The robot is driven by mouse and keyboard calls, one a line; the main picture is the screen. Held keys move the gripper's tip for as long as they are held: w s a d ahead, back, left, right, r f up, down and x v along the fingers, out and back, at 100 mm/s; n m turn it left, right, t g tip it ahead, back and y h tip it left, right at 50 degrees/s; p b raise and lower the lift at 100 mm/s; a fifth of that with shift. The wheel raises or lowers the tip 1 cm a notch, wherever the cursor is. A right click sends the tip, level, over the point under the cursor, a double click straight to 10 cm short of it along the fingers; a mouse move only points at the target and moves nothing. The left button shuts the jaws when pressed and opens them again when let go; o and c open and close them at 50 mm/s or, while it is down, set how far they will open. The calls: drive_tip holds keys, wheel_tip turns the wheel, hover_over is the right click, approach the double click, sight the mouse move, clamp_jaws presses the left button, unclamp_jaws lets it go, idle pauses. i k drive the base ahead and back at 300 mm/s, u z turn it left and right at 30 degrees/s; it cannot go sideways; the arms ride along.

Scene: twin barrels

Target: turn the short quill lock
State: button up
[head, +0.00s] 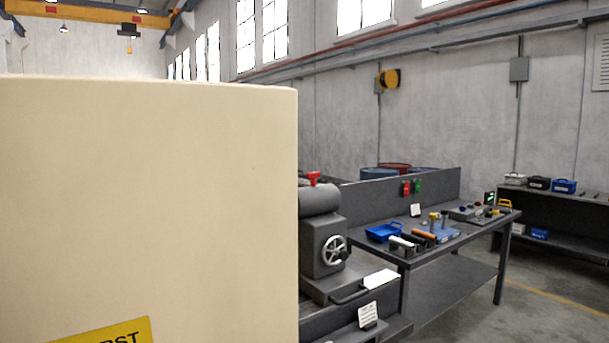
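A dark grey machine (325,245) with a horizontal barrel (318,199) stands right of centre, partly hidden behind a large cream panel. A small red handle (314,178) sits on top of the barrel. It looks like a quill lock, but I cannot tell whether it is the short one or how far it is turned. A silver handwheel (334,250) is on the machine's face below the barrel. Only one barrel shows clearly; anything further left is hidden by the panel. My gripper is not in view.
The cream panel (150,190) with a yellow sign fills the left near side. A workbench (440,255) with a blue tray (383,232) and several tools stands right of the machine. A white card (369,313) stands in front. Open floor (540,310) shows at lower right.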

sight(313, 176)
drive_tip(key=z, duration=0.8)
drive_tip(key=i, duration=1.15)
drive_tip(key=z, duration=0.35)
drive_tip(key=i, duration=0.9)
drive_tip(key=u, duration=0.55)
